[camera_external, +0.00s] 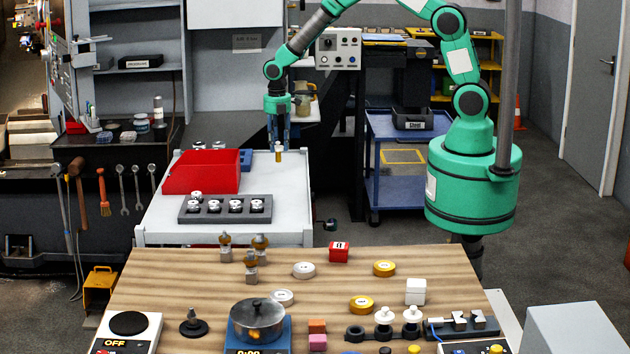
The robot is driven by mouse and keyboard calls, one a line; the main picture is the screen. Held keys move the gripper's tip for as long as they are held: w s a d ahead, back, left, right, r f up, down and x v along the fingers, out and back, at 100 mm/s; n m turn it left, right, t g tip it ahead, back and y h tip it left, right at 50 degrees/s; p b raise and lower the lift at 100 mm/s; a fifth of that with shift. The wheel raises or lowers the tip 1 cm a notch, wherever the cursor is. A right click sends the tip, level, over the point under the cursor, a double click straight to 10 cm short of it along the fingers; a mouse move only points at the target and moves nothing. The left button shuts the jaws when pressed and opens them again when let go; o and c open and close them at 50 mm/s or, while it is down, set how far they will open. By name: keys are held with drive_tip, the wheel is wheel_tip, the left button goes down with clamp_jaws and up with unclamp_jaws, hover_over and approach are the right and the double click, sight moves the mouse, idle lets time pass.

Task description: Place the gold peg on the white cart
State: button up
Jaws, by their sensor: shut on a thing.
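The gold peg (278,155) is small and upright, at the tips of my gripper (278,143). My gripper points down and is shut on the peg. The white cart (280,205) stands behind the wooden table, and the peg is over the right part of its top. I cannot tell whether the peg's lower end touches the cart's surface.
A red bin (202,172) and a grey rack (225,209) with several white-topped pieces take up the cart's left and front. A blue bin (246,159) is behind the red one. The cart's right side is clear. The wooden table (190,270) in front holds many small objects.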

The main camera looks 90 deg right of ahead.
sight(277, 147)
drive_tip(key=shift+w, duration=0.15)
drive_tip(key=shift+f, duration=1.7)
drive_tip(key=shift+f, duration=0.2)
drive_tip(key=o, duration=1.3)
drive_tip(key=shift+o, duration=0.2)
drive_tip(key=shift+r, duration=0.15)
wheel_tip(277, 147, up, 12)
drive_tip(key=shift+d+f, duration=0.1)
drive_tip(key=shift+r, duration=0.2)
